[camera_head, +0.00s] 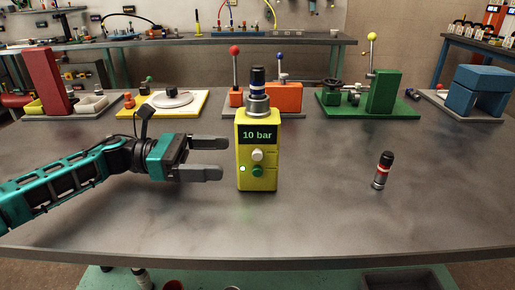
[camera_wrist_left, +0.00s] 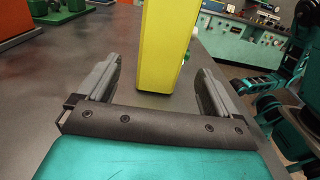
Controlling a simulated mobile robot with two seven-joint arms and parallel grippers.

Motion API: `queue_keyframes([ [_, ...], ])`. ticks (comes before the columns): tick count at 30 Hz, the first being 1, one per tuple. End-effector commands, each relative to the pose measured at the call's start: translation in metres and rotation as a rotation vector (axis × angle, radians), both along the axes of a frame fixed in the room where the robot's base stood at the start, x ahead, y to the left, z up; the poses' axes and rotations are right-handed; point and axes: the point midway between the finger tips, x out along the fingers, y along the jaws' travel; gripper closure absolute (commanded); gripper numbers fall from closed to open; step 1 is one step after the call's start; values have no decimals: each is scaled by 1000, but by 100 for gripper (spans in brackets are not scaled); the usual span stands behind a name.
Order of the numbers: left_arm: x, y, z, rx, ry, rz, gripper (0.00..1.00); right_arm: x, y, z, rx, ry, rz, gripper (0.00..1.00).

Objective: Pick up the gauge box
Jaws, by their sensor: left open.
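The gauge box (camera_head: 257,177) is yellow and stands upright on the grey table in the head view. Its dark display reads "10 bar", with a white button, a green button and a small lit lamp below. A black, blue and silver fitting (camera_head: 258,90) sits on its top. In the left wrist view the yellow box (camera_wrist_left: 166,50) stands ahead, between the lines of the two fingers. My left gripper (camera_head: 222,158) is open and level, just left of the box in the head view, its fingers pointing at it.
A black, red and silver fitting (camera_head: 382,171) stands on the table to the right. The front table is mostly clear.

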Motion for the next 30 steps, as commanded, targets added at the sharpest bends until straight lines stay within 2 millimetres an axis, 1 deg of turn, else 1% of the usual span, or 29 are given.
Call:
queue_keyframes([
  [1,-2,-9,0,0,-2,-5,6,0,0,0,0,0,0,27],
  [3,-3,-20,-1,0,-1,-4,6,0,0,1,-1,0,1,27],
  [7,-3,-37,-1,-2,0,-3,6,0,0,1,-2,0,1,27],
  [10,-2,-42,-2,-1,1,0,6,0,-1,1,-3,0,2,27],
  [16,-2,-42,-2,-1,1,1,6,0,-1,1,-5,-1,5,27],
  [17,-2,-42,-2,-1,1,0,8,0,-1,1,-5,-1,5,27],
  [30,-2,-42,-2,-1,1,0,50,1,-1,2,-5,-4,4,27],
])
